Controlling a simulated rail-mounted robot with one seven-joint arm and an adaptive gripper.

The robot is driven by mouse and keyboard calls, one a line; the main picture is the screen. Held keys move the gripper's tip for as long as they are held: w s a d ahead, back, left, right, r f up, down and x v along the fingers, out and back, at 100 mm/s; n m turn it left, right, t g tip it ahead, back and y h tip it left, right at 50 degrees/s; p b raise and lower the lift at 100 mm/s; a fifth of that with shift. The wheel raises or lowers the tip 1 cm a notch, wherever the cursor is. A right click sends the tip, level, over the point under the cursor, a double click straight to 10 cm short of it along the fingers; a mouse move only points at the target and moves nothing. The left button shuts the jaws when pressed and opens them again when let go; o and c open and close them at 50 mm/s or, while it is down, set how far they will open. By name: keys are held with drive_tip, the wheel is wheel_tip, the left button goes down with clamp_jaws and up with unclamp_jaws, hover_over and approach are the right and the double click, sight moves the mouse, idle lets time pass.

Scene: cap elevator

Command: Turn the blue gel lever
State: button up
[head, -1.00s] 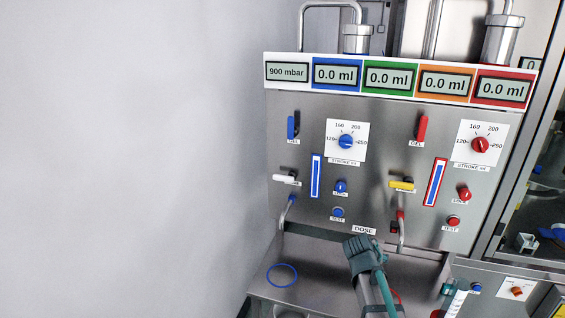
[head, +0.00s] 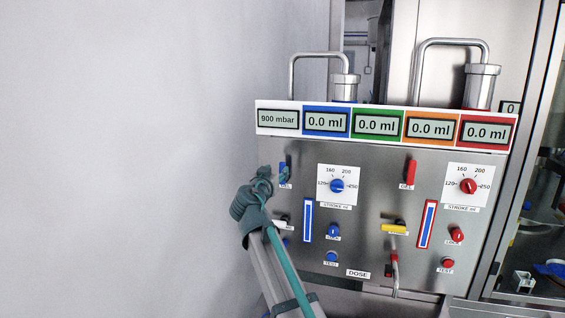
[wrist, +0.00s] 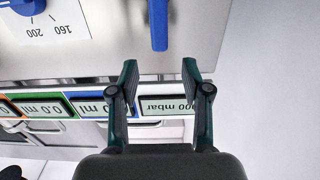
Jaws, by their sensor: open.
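The blue gel lever (head: 283,167) is upright at the upper left of the steel panel, partly hidden by my gripper (head: 266,178) in the head view. In the wrist view, which is upside down, the lever (wrist: 158,25) hangs from the top edge. Its end lines up with the gap between my two dark green fingers (wrist: 160,68), just past the fingertips in the picture. The fingers are apart with nothing between them. I cannot tell the distance in depth; no contact shows.
A blue stroke dial (head: 337,186) is right of the lever. A white lever (head: 284,224) sits below it, partly hidden. A red gel lever (head: 411,172) is farther right. The display row (head: 380,125) runs above. A plain wall (head: 120,150) fills the left.

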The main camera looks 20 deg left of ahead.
sight(282, 165)
drive_tip(key=w+p, duration=0.1)
drive_tip(key=w, duration=0.1)
drive_tip(key=w+p, duration=0.1)
drive_tip(key=w, duration=0.2)
drive_tip(key=w+p, duration=0.1)
drive_tip(key=w, duration=0.1)
drive_tip(key=shift+w+a, duration=0.35)
clamp_jaws()
